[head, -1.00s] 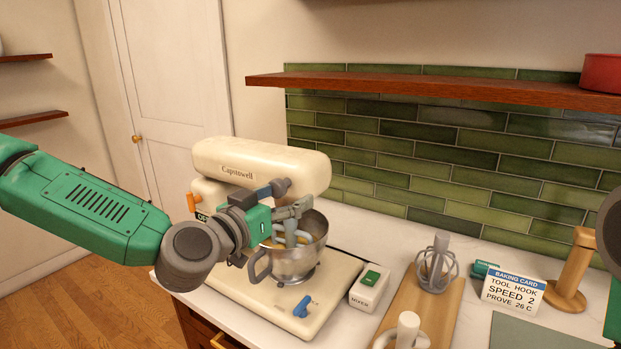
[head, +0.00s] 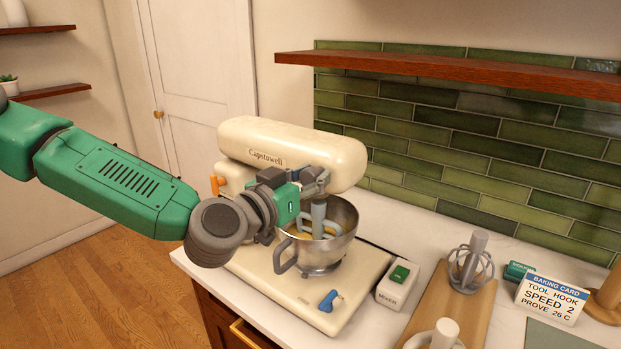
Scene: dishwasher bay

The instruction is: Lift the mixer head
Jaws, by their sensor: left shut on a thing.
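The cream stand mixer's head (head: 292,150) lies level above the steel bowl (head: 327,240), with a grey shank hanging from it into yellow dough. My left gripper (head: 318,182) is under the front end of the head, in front of the grey hub. It is shut on the head there, though the fingers hide much of the contact. An orange lever (head: 217,185) sits at the mixer's rear side and a blue lever (head: 330,300) on its base (head: 293,300). My right gripper is out of view.
A white box with a green switch (head: 398,285) stands right of the base. A board (head: 460,310) holds a wire whisk (head: 470,263) and another tool (head: 435,336). A baking card (head: 552,299) stands further right. A wooden shelf (head: 450,72) overhangs the counter.

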